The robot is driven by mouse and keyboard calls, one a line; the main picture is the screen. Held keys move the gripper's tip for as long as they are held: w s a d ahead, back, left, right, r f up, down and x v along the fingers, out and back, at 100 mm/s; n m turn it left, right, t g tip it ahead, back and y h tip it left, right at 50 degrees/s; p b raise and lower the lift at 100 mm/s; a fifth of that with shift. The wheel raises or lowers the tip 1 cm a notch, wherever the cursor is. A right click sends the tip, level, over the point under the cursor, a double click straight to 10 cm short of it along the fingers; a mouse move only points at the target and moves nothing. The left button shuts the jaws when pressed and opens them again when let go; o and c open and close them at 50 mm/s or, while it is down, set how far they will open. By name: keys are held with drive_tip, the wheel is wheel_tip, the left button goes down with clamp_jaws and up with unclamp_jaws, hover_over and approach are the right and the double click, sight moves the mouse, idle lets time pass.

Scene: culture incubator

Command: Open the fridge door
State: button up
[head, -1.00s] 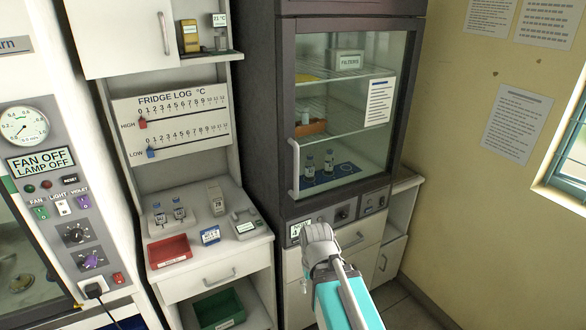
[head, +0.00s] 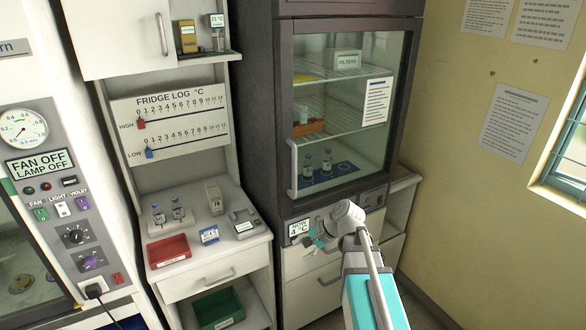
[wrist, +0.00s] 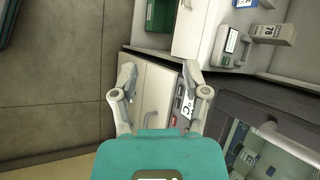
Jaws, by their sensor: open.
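The fridge (head: 258,120) is a dark cabinet with a glass door (head: 345,100), which is shut. Its pale vertical handle (head: 293,168) is on the door's left edge; in the wrist view the handle (wrist: 285,143) lies at the lower right. My gripper (head: 312,246) is in front of the control panel under the door, below and slightly right of the handle, not touching it. In the wrist view my gripper (wrist: 158,78) has its two fingers spread apart with nothing between them.
Behind the glass are vials (head: 318,164), an orange-brown box (head: 308,127) and a filters box (head: 347,60). To the left, a counter holds a red tray (head: 168,250) and small instruments. A drawer cabinet (head: 310,290) is under the fridge. The floor (wrist: 60,90) is clear.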

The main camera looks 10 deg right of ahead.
drive_tip(key=w+d+r+m+t+y, duration=0.3)
drive_tip(key=w+d+r+m+t, duration=0.1)
drive_tip(key=w+d+r+m, duration=0.1)
drive_tip(key=w+d+r+m+t+y+p, duration=0.1)
drive_tip(key=w+d+r+m+t+y, duration=0.2)
drive_tip(key=w+d+r+m, duration=0.3)
wheel_tip(320, 180, up, 5)
drive_tip(key=d+m+t, duration=0.1)
drive_tip(key=m, duration=0.3)
drive_tip(key=shift+f+t+y, duration=0.15)
drive_tip(key=shift+t+y, duration=0.15)
drive_tip(key=shift+y, duration=0.1)
drive_tip(key=x, duration=1.3)
drive_tip(key=shift+w+a, duration=0.2)
drive_tip(key=shift+a, duration=0.1)
clamp_jaws()
